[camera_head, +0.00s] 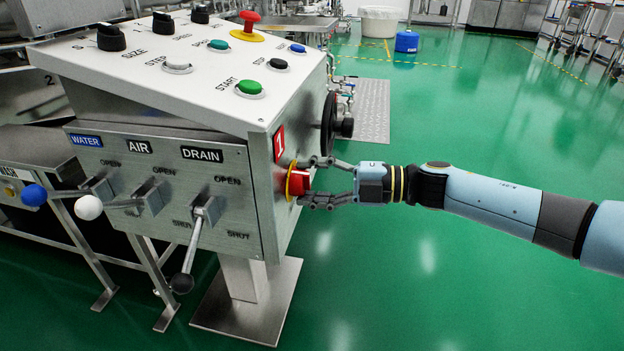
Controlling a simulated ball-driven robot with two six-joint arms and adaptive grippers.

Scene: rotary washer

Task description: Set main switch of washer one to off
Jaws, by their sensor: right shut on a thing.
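The control box of washer one (160,95) stands at the left on a metal pedestal, with a red "1" label (279,143) on its right side. Below the label is the main switch (301,182), a red knob on a yellow plate. My right gripper (311,182) comes in from the right and is shut on the red knob, one finger above it and one below. The fingers hide part of the knob, and I cannot read its position. My left gripper is not in view.
A black handwheel (329,124) sticks out just above my right gripper. Water, air and drain levers are on the front, with the drain lever (194,243) hanging down. A red mushroom button (249,20) is on top.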

